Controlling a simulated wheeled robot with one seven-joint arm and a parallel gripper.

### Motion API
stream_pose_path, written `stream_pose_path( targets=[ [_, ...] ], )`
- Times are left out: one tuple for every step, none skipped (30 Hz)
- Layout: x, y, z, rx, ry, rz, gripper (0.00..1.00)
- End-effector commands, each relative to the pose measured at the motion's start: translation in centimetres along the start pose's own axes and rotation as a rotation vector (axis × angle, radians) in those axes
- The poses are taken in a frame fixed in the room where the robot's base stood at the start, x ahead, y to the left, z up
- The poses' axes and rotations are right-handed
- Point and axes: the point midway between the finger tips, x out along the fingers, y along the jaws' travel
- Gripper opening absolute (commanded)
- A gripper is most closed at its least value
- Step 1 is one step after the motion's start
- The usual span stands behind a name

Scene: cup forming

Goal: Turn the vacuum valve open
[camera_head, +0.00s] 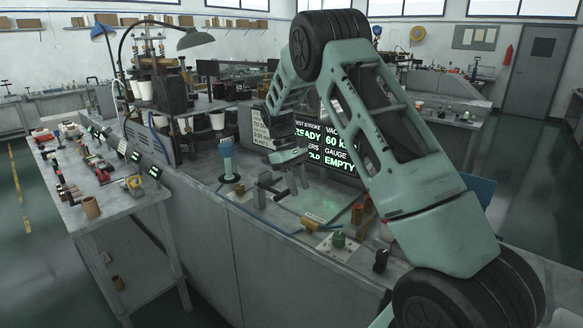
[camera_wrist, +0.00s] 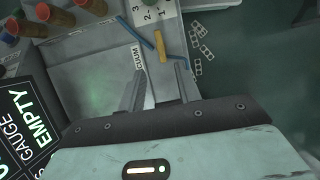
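A short yellow bar (camera_wrist: 160,46), which looks like the vacuum valve's handle, lies beside a blue rod or hose (camera_wrist: 138,31) in the wrist view. A white label (camera_wrist: 138,57) ending in "CUUM" is next to it. In the wrist view my gripper (camera_wrist: 160,72) has its two fingers apart with nothing between them. The yellow bar is just beyond the fingertips, and I see no contact. In the head view my gripper (camera_head: 297,178) hangs over the bench in front of the display; its fingers are small and partly hard to make out there.
A plate with a green knob (camera_head: 338,240) stands near the bench's front. Brown containers with coloured caps (camera_wrist: 58,14) stand nearby. The display (camera_head: 338,150) reading "EMPTY" is close behind my gripper. A blue-green cylinder (camera_head: 227,160) stands to the left.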

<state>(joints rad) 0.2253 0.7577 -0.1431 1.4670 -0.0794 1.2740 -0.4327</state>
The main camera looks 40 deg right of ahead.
Motion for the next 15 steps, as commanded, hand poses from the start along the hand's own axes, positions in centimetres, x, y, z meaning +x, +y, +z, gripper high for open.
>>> stream_pose_path(
  targets=[
    [-1.1,0.0,-0.2,0.0,0.005,0.002,0.34],
    [-1.7,0.0,-0.2,0.0,0.005,0.002,0.34],
    [-2.6,0.0,-0.2,0.0,0.005,0.002,0.34],
    [-3.2,0.0,-0.1,0.0,0.004,0.002,0.34],
    [-3.7,0.0,-0.1,0.0,0.004,0.002,0.34],
    [-4.4,0.0,-0.1,-0.001,0.004,0.002,0.34],
    [-4.8,0.0,-0.1,-0.001,0.003,0.001,0.34],
    [-5.2,0.0,-0.1,-0.001,0.003,0.001,0.34],
    [-5.7,0.0,-0.1,-0.001,0.002,0.001,0.34],
    [-6.0,0.0,-0.1,-0.001,0.001,0.001,0.34],
    [-6.3,0.0,-0.1,-0.001,0.002,0.001,0.34],
    [-6.5,0.0,-0.1,-0.001,0.001,0.0,0.34],
    [-6.7,0.0,0.0,-0.001,0.0,0.0,0.34],
    [-6.8,0.0,0.0,-0.001,0.0,0.0,0.34],
    [-6.9,0.0,0.0,-0.001,0.0,0.0,0.34]
  ],
)
